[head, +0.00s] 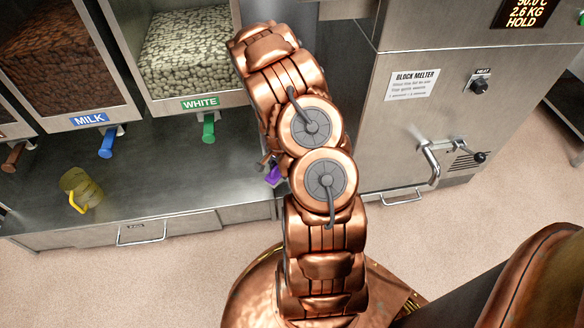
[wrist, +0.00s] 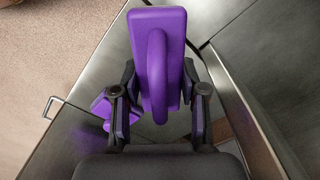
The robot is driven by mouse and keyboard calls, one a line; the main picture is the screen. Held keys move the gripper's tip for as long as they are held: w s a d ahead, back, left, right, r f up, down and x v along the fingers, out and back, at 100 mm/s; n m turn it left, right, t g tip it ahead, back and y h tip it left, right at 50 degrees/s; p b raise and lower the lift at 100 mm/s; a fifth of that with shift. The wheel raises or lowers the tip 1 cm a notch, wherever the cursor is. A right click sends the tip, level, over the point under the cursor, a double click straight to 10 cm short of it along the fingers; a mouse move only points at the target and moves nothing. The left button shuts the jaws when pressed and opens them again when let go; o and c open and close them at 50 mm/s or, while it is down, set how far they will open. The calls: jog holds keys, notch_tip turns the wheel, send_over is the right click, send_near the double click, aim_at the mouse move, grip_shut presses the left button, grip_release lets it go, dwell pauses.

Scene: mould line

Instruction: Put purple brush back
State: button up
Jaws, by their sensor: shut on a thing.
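The purple brush (wrist: 172,30) fills the upper middle of the wrist view, with a curved purple handle standing up from a flat block. My gripper (wrist: 160,88) is shut on it, with a dark finger on each side. A second purple piece (wrist: 108,104) shows beyond the left finger, above the steel counter; I cannot tell what it is. In the head view my arm hides the gripper, and only a small bit of purple (head: 273,175) shows beside the arm near the counter's right end. I cannot tell which purple piece that is.
The steel counter (head: 160,185) runs along the left, with a yellow jug-like scoop (head: 82,190) on it. Dispensers labelled MILK (head: 50,50) and WHITE (head: 187,50) stand behind. The block melter cabinet (head: 400,130) stands right of my arm. Counter between scoop and arm is clear.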

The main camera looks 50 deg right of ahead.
jog(key=d, duration=0.2)
jog(key=d+b, duration=0.1)
jog(key=d, duration=0.3)
jog(key=shift+d+f+b, duration=0.15)
jog(key=shift+f+b, duration=0.15)
jog(key=shift+f, duration=0.05)
jog(key=shift+f+b, duration=0.85)
jog(key=shift+f, duration=0.85)
jog(key=shift+f, duration=0.15)
jog(key=o, duration=1.2)
notch_tip(320, 180, up, 12)
jog(key=p, duration=0.4)
